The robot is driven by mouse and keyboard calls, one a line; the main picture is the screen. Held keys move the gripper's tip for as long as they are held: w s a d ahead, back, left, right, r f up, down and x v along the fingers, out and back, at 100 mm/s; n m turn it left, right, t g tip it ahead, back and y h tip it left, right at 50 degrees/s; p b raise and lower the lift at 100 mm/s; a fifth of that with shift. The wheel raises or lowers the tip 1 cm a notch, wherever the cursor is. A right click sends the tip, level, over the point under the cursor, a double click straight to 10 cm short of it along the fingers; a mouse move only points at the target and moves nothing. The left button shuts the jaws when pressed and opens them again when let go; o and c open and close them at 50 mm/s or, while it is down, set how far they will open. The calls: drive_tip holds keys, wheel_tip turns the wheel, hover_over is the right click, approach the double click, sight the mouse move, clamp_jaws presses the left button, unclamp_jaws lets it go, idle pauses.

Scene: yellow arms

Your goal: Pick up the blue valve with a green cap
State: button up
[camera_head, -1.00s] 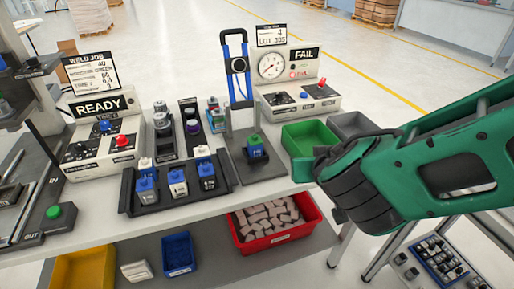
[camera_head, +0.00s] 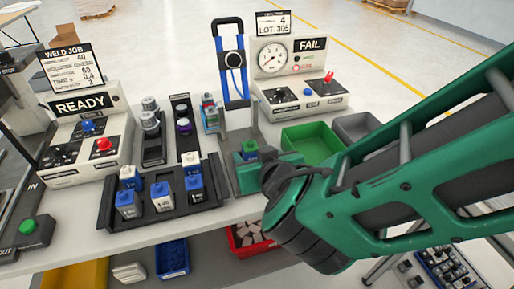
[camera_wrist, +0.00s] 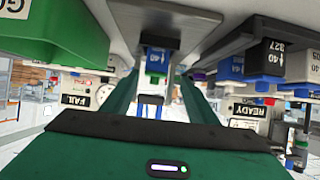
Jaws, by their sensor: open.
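The valve with a green cap (camera_head: 250,147) stands on a dark plate at the bench's right side in the head view. Its lower body is mostly hidden by green finger parts of my gripper (camera_head: 246,165). In the upside-down wrist view, a blue valve body marked 40 (camera_wrist: 155,60) lies straight ahead, between the far ends of the two green fingers of my gripper (camera_wrist: 157,88). The gripper is open, with a gap between the fingers and the valve. I cannot tell how deep the valve sits between the fingertips.
A black tray (camera_head: 184,209) left of the plate holds several blue and white valves. A green bin (camera_head: 312,140) and a grey bin (camera_head: 355,127) lie right. The FAIL gauge box (camera_head: 300,85) stands behind, the READY box (camera_head: 88,135) at far left. A red crate (camera_head: 243,240) sits below.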

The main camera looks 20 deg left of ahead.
sight(253, 150)
drive_tip(key=x, duration=0.3)
drive_tip(key=d+x, duration=0.1)
drive_tip(key=x, duration=0.1)
drive_tip(key=shift+w, duration=0.3)
drive_tip(key=shift+r+x, duration=0.15)
drive_tip(key=shift+x, duration=1.2)
drive_tip(key=shift+r+x, duration=0.15)
drive_tip(key=shift+x, duration=1.2)
drive_tip(key=shift+a, duration=0.2)
drive_tip(key=c, duration=1.2)
drive_tip(key=shift+o, duration=0.2)
